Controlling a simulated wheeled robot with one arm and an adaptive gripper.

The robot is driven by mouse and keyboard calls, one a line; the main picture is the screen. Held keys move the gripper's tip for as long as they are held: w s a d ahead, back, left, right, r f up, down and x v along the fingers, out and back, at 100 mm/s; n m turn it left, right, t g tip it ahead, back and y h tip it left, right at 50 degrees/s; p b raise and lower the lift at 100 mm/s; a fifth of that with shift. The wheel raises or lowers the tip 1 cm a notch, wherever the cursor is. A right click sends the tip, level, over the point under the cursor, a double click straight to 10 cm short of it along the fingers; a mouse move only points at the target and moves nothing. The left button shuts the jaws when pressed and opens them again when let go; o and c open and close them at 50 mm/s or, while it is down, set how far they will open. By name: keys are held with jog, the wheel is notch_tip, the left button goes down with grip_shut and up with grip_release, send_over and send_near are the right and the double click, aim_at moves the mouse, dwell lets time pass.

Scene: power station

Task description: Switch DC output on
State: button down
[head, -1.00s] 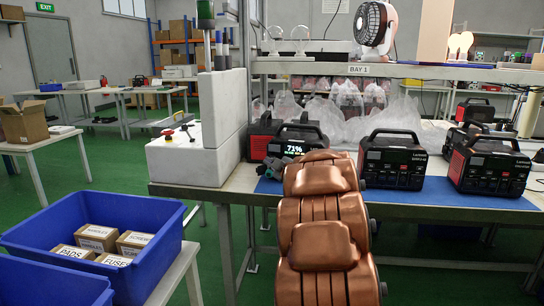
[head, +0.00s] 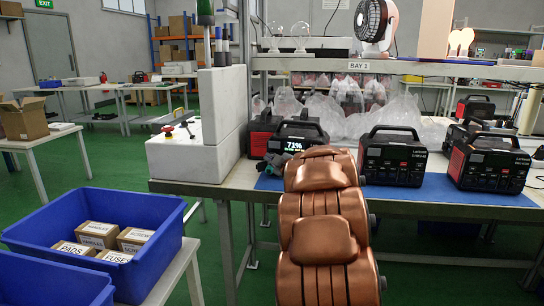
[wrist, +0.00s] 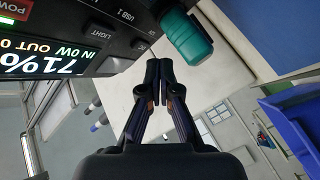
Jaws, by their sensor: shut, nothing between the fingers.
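The power station (head: 297,132) with a lit 71% screen stands on the bench, partly hidden behind my arm in the head view. In the wrist view its dark front panel (wrist: 100,40) fills the upper left. The screen reads 71% and IN 0W, with OUT partly cut off. A red POWER marking, LIGHT and USB 1 labels show; I cannot make out a DC label. My gripper (wrist: 159,68) is shut and empty, its fingertips just below and right of the panel's edge in the picture. Contact cannot be told.
Other power stations (head: 392,158) stand right on the blue mat (head: 430,190). A white block (head: 185,160) stands left. A blue bin (head: 150,262) with boxes is front left.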

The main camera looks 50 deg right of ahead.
jog(key=shift+w+d+r, duration=0.1)
jog(key=shift+d, duration=0.1)
dwell(0.4)
jog(key=shift+d+p, duration=0.1)
jog(key=shift+p, duration=0.3)
jog(key=shift+w+d, duration=0.1)
jog(key=shift+w+d+p, duration=0.2)
jog(key=shift+d+p, duration=0.15)
jog(key=shift+p, duration=0.05)
dwell(0.5)
jog(key=shift+s+a, duration=0.4)
jog(key=shift+a, duration=0.35)
jog(key=shift+a, duration=0.1)
jog(key=s+a, duration=0.1)
jog(key=s+a+b, duration=0.1)
jog(key=a, duration=0.3)
jog(key=shift+s, duration=0.4)
